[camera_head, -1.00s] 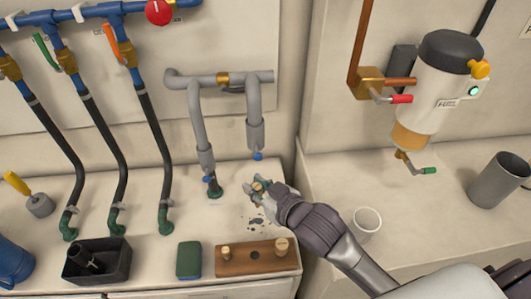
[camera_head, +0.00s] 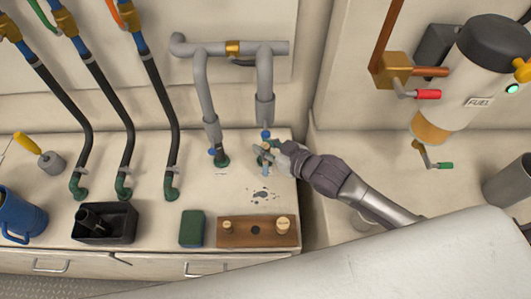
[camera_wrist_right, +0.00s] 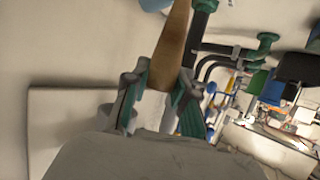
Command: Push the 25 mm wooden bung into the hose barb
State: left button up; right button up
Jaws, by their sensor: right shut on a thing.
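My right gripper (camera_head: 266,156) is shut on the wooden bung, below the end of the right grey hose (camera_head: 265,112). In the right wrist view the bung (camera_wrist_right: 173,48) is a brown tapered piece between the green-padded fingers (camera_wrist_right: 161,103), pointing toward the top of the picture. In the head view the bung is small and mostly covered by the fingers. I cannot tell whether another barb is hidden behind the gripper, or whether the bung touches one. My left gripper is out of view.
A wooden rack (camera_head: 242,241) holds two bungs and has an empty middle hole. A green sponge-like block (camera_head: 192,229), a black bin (camera_head: 105,235) and a blue jug (camera_head: 20,215) stand along the counter front. Dark wet spots (camera_head: 263,195) lie before the gripper.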

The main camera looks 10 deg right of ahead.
jog(key=shift+w+f, duration=0.1)
jog(key=shift+w, duration=0.25)
jog(key=shift+w+d+b, duration=0.15)
jog(key=shift+w+b, duration=0.1)
jog(key=shift+b, duration=0.05)
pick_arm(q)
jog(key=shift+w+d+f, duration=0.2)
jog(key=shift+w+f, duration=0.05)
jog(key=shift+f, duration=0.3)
pick_arm(e)
jog(key=shift+w+d, duration=0.2)
jog(key=shift+w, duration=0.75)
jog(key=shift+w+d, duration=0.15)
jog(key=shift+w, duration=0.8)
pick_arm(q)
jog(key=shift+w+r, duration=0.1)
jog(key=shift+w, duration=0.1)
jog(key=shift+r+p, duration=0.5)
pick_arm(e)
jog(key=shift+s, duration=0.1)
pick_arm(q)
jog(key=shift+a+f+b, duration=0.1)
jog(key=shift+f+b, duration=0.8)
pick_arm(e)
jog(key=shift+f, duration=1.5)
